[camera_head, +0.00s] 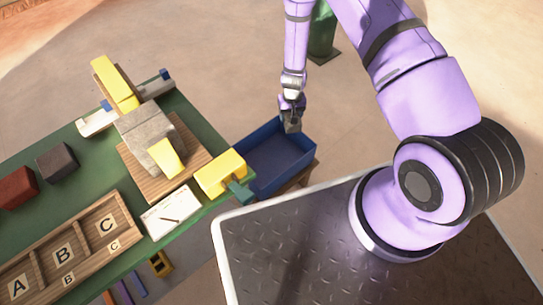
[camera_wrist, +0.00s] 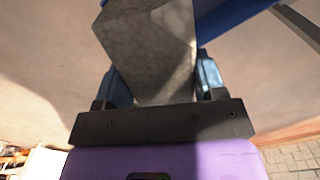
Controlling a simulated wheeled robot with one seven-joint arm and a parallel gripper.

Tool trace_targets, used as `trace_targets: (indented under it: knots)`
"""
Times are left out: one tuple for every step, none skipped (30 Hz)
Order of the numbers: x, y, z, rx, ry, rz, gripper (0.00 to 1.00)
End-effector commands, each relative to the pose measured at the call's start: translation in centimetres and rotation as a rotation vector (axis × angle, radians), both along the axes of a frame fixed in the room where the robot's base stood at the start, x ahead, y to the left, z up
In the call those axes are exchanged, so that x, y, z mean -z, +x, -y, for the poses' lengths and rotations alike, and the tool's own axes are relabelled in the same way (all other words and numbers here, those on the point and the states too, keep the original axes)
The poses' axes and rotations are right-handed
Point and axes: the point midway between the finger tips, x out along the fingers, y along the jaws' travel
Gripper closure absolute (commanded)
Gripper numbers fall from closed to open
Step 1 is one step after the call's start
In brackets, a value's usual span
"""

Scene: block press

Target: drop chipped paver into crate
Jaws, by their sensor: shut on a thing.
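My gripper (camera_head: 289,118) is shut on a grey paver, the chipped paver (camera_wrist: 150,50), which fills the space between the two fingers in the wrist view. In the head view the paver is small and mostly hidden by the gripper. The blue crate (camera_head: 311,158) stands at the table's right end, open at the top, and its visible floor looks empty. My gripper is over the crate's far rim area in the head view; its height above the rim is hard to tell. A blue edge of the crate (camera_wrist: 235,14) shows at the top right of the wrist view.
The green table (camera_head: 95,158) holds a grey and yellow press (camera_head: 148,125) on a wooden board, a red block (camera_head: 18,187), a dark block (camera_head: 57,162) and a lettered wooden tray (camera_head: 128,226). A yellow box (camera_head: 220,172) sits at the table edge beside the crate.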

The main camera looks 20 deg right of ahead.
Motion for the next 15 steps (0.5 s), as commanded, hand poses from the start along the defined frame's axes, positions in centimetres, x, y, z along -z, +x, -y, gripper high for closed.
trace_targets:
  knots:
    - [1.7,0.4,-0.5,0.021,-0.002,-0.003,0.90]
    - [2.6,0.6,-0.8,0.036,-0.002,-0.004,0.90]
    - [3.8,0.9,-1.2,0.056,-0.002,-0.004,0.90]
    - [4.7,1.1,-1.4,0.071,-0.003,-0.004,0.90]
    - [5.7,1.2,-1.7,0.087,-0.003,-0.004,0.90]
    - [6.9,1.5,-2.1,0.106,-0.003,-0.004,0.90]
    - [7.8,1.6,-2.4,0.121,-0.004,-0.003,0.90]
    - [8.7,1.7,-2.6,0.135,-0.004,-0.003,0.90]
    - [9.8,1.9,-2.9,0.154,-0.004,-0.003,0.90]
    - [10.7,2.0,-3.2,0.167,-0.003,-0.002,0.90]
    - [11.5,2.0,-3.4,0.179,-0.003,-0.001,0.90]
    - [12.5,2.1,-3.7,0.196,-0.002,0.000,0.90]
    - [13.2,2.2,-3.9,0.207,-0.002,0.002,0.90]
    - [13.8,2.2,-4.2,0.217,-0.001,0.002,0.90]
    - [14.6,2.2,-4.4,0.229,0.000,0.004,0.90]
